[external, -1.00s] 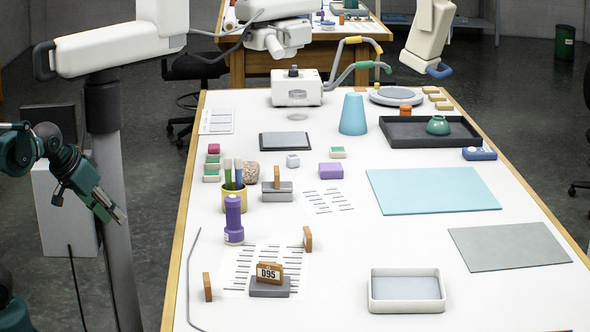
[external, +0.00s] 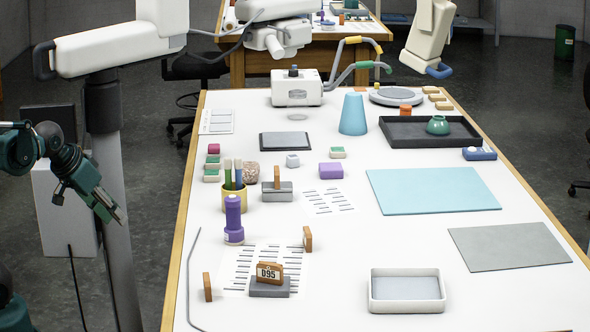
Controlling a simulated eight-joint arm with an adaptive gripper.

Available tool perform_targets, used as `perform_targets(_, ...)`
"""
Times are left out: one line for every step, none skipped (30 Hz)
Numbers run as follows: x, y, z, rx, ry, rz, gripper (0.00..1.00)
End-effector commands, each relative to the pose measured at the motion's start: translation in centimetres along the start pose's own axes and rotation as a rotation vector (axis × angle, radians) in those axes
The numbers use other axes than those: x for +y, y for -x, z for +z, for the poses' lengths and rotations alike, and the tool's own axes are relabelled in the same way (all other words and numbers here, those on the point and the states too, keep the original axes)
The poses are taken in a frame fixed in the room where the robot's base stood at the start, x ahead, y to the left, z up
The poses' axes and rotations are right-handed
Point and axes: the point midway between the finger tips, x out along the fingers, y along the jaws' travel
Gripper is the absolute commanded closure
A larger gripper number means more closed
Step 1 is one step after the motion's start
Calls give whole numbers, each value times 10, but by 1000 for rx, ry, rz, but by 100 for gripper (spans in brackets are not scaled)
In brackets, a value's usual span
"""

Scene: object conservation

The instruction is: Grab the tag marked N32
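No marking N32 can be read in view. A wooden tag marked D95 (external: 269,272) stands upright in a grey holder (external: 269,288) at the near part of the table. A wooden tag (external: 307,239) stands on the table to its right, and another wooden tag (external: 207,287) to its left; their markings are not visible. A further wooden tag (external: 277,177) stands edge-on in a second grey holder (external: 279,194). My gripper (external: 121,217) is at the left, off the table edge and away from every tag. Its fingers are small and their gap is unclear.
A purple torch (external: 234,222) and a yellow pot with brushes (external: 234,199) stand near the left side. A thin grey rod (external: 189,275) lies along the left edge. A white tray (external: 406,304) and a grey mat (external: 508,248) lie right, with bare table between.

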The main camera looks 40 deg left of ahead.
Motion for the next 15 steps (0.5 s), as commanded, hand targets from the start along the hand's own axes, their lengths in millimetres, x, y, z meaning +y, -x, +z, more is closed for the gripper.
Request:
perform_targets(2,1,-3,-5,-15,5,74)
perform_targets(4,1,-4,-9,-27,8,74)
perform_targets(6,1,-7,-16,-46,14,74)
perform_targets(9,2,-8,-22,-63,19,74)
perform_targets(11,2,-9,-29,-80,25,74)
perform_targets(15,2,-12,-37,-107,34,74)
perform_targets(19,2,-15,-44,-130,42,74)
perform_targets(22,2,-16,-53,-153,50,74)
perform_targets(27,2,-19,-64,-187,61,74)
perform_targets(31,2,-21,-71,-214,70,74)
perform_targets(35,2,-23,-80,-242,80,74)
perform_targets(40,2,-26,-91,-279,94,74)
perform_targets(45,2,-28,-99,-308,105,74)
perform_targets(49,2,-30,-108,-336,116,74)
perform_targets(54,1,-32,-117,-374,130,74)
